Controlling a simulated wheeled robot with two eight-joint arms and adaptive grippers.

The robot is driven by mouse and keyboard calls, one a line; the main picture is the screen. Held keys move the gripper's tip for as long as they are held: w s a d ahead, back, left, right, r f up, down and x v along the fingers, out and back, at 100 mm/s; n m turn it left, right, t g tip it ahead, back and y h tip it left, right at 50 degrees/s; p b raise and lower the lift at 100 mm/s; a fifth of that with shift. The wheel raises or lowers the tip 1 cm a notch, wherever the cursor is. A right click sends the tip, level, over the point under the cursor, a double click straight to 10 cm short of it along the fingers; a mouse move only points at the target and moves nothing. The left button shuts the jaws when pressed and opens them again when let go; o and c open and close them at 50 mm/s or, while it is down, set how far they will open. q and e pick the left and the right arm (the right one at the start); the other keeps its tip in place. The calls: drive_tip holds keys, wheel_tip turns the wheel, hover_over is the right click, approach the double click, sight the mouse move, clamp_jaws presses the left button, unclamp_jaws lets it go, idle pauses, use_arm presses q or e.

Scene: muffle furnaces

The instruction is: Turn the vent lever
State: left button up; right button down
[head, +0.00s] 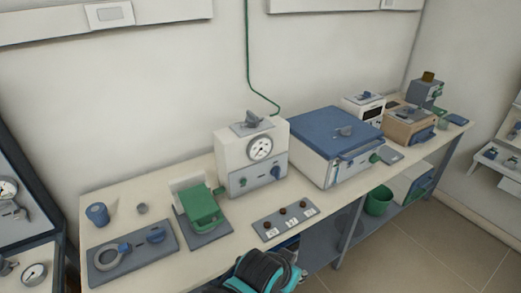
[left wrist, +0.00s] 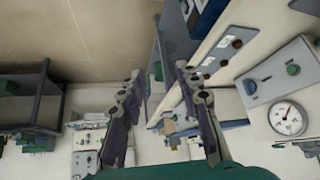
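Several devices on the bench carry small levers or knobs, and I cannot tell which one is the vent lever. A grey-blue lever (head: 252,118) sits on top of the white gauge box (head: 238,150). My right gripper is not in view.
The bench (head: 130,200) also carries a green clamp-like device (head: 202,205), a grey plate with a ring (head: 105,258), a blue cup (head: 97,213) and a button panel (head: 285,221). Smaller devices stand at the far right. A green bin (head: 379,200) is below.

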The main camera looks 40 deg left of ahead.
use_arm(q)
drive_tip(key=w+a+r+m+y+p, duration=0.1)
drive_tip(key=w+a+m+y, duration=0.1)
drive_tip(key=w+a+m, duration=0.35)
drive_tip(key=w+a+r+m+g+y, duration=0.1)
drive_tip(key=w+a+r+m+y, duration=0.15)
drive_tip(key=w, duration=0.65)
drive_tip(key=w+a+m+y+p, duration=0.1)
drive_tip(key=w+a+m+y, duration=0.1)
drive_tip(key=w+a+m, duration=0.35)
drive_tip(key=m+y+p, duration=0.1)
drive_tip(key=m+y, duration=0.2)
approach(279, 173)
drive_tip(key=w+a+f+m+y, duration=0.1)
drive_tip(key=a+m, duration=0.1)
drive_tip(key=w+a+f+m+y, duration=0.1)
drive_tip(key=f+m, duration=0.1)
drive_tip(key=w+a+f+m+g+y+b, duration=0.1)
drive_tip(key=w+a+m, duration=0.1)
drive_tip(key=shift+w+a+f, duration=0.1)
drive_tip(key=shift+a+f, duration=0.25)
drive_tip(key=shift+f, duration=0.05)
clamp_jaws()
